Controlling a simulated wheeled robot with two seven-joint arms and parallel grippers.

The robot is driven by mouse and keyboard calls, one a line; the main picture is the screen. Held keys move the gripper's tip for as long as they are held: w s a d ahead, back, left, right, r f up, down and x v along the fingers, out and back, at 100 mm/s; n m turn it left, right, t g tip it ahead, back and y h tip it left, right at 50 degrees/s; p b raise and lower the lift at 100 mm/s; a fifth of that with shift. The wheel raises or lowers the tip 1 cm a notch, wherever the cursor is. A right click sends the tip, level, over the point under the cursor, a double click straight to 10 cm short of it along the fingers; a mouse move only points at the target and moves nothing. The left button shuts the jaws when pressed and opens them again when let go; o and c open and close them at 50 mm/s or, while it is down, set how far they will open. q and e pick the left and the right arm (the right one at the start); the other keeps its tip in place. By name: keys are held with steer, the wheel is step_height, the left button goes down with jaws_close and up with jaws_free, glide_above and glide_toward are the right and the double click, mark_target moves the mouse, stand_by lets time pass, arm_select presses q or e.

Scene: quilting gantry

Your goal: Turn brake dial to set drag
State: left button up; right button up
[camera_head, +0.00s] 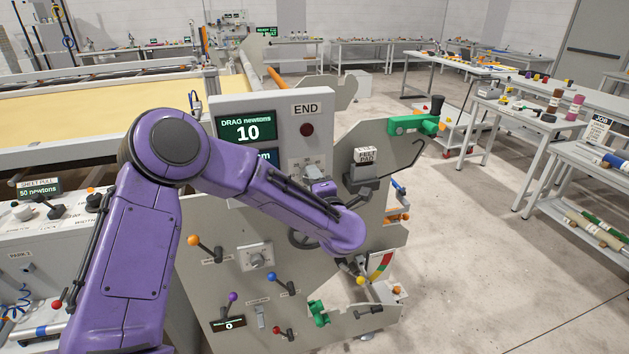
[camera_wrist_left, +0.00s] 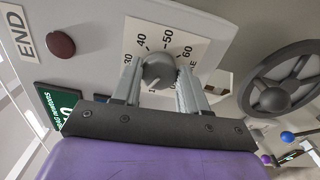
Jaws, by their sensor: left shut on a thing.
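The brake dial (camera_wrist_left: 159,72) is a dark grey knob on a white scale plate (camera_wrist_left: 190,38) with marks such as 30, 40, 50 and 60. My left gripper (camera_wrist_left: 155,84) is shut on the knob, one finger on each side. In the head view my purple left arm largely hides the knob and fingertips. The DRAG newtons display (camera_head: 246,129) reads 10 in the head view; part of it shows in the wrist view (camera_wrist_left: 58,103). My right gripper is out of view.
A dark red button (camera_head: 307,129) sits under the END label. A grey handwheel (camera_wrist_left: 290,85) is close beside the dial. Several coloured levers, including an orange one (camera_head: 194,240), project from the panel below. Open floor (camera_head: 480,260) lies to the right.

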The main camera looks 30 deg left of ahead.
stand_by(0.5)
arm_select(q)
steer(key=o, duration=1.1)
steer(key=shift+c, duration=0.2)
steer(key=shift+s, duration=0.1)
steer(key=b+v, duration=0.3)
steer(key=v, duration=0.7)
steer(key=shift+s+b, duration=0.2)
steer(key=shift+b, duration=0.2)
steer(key=shift+d, duration=0.15)
